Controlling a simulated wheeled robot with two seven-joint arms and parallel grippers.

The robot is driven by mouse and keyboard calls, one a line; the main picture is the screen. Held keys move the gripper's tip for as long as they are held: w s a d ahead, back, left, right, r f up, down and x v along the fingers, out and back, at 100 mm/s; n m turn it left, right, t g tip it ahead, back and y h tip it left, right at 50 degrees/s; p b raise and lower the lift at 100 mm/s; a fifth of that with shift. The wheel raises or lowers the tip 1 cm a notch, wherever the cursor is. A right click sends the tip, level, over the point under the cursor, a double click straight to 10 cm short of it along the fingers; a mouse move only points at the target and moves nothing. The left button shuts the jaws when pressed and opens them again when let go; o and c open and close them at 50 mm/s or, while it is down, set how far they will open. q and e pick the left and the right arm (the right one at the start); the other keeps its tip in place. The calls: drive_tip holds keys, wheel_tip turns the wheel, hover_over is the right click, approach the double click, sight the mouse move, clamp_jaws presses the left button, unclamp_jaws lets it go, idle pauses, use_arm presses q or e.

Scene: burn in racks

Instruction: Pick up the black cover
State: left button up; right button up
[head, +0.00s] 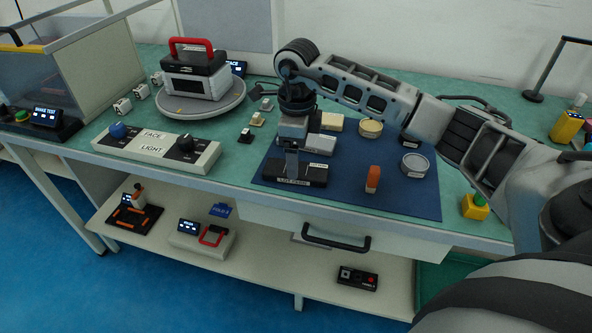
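A low black block (315,172) with a white label lies on the dark blue mat (340,200); it appears to be the black cover, though I cannot read its label surely. My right gripper (291,172) comes down onto the block's left half, with its fingers pointing straight down. The fingers overlap the block in the view and seem to touch it. I see them nearly side-on, so whether they are open or closed around it is not clear. My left gripper is not in view.
On the mat are an orange piece (373,179), a round tin (414,164) and pale blocks. At left are a control panel (155,149) with FACE and LIGHT labels, and a turntable (201,105) bearing a red-handled device (195,78). A lower shelf (275,264) holds more devices.

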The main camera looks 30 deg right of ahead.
sight(310, 174)
drive_tip(key=shift+f, duration=1.9)
drive_tip(key=shift+w, duration=0.1)
drive_tip(key=c, duration=1.1)
drive_tip(key=shift+r, duration=0.1)
drive_tip(key=shift+c, duration=0.2)
